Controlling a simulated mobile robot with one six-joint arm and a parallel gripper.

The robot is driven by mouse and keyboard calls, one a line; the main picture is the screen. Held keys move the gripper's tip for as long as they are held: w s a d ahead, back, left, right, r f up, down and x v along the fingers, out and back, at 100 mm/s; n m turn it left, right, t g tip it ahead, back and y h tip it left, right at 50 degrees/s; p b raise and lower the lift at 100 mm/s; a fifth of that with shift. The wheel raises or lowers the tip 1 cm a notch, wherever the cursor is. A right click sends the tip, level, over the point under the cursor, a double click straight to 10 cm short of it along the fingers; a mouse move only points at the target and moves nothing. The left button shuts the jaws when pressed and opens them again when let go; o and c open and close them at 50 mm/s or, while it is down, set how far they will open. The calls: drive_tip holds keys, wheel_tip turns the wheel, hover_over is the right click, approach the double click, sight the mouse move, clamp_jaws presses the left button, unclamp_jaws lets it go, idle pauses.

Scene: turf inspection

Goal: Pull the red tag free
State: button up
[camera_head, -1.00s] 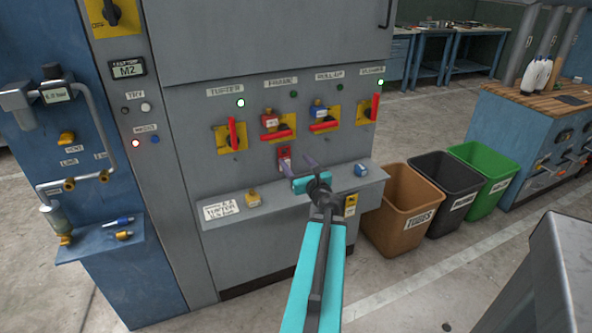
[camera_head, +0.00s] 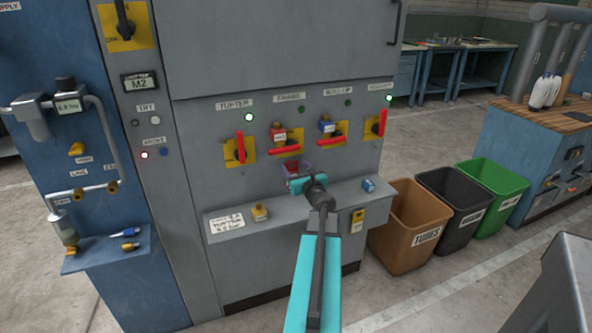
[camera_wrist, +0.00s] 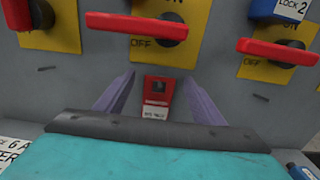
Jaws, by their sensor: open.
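The red tag (camera_wrist: 158,97) shows in the wrist view against the grey panel front, below a red switch handle. It has a dark square at its middle and a white label at its lower end. My gripper (camera_wrist: 158,88) is open, with one purple finger on each side of the tag and clear gaps between. I cannot tell how deep the fingertips reach. In the head view my gripper (camera_head: 297,168) is in front of the panel below the second switch, and it hides most of the tag.
Red-handled switches on yellow plates line the panel, including the second switch (camera_head: 287,148). A red padlock (camera_head: 278,134) and a blue padlock (camera_head: 327,126) hang there. A grey ledge (camera_head: 285,208) juts out below, holding a yellow lock (camera_head: 260,212) and a blue one (camera_head: 368,185). Bins (camera_head: 408,225) stand right.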

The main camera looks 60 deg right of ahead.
drive_tip(key=shift+w+d, duration=0.2)
drive_tip(key=c, duration=1.1)
drive_tip(key=shift+r+p, duration=0.35)
drive_tip(key=shift+r, duration=0.2)
drive_tip(key=shift+v, duration=1.95)
idle(0.6)
drive_tip(key=shift+b+v, duration=0.4)
drive_tip(key=shift+v, duration=2.1)
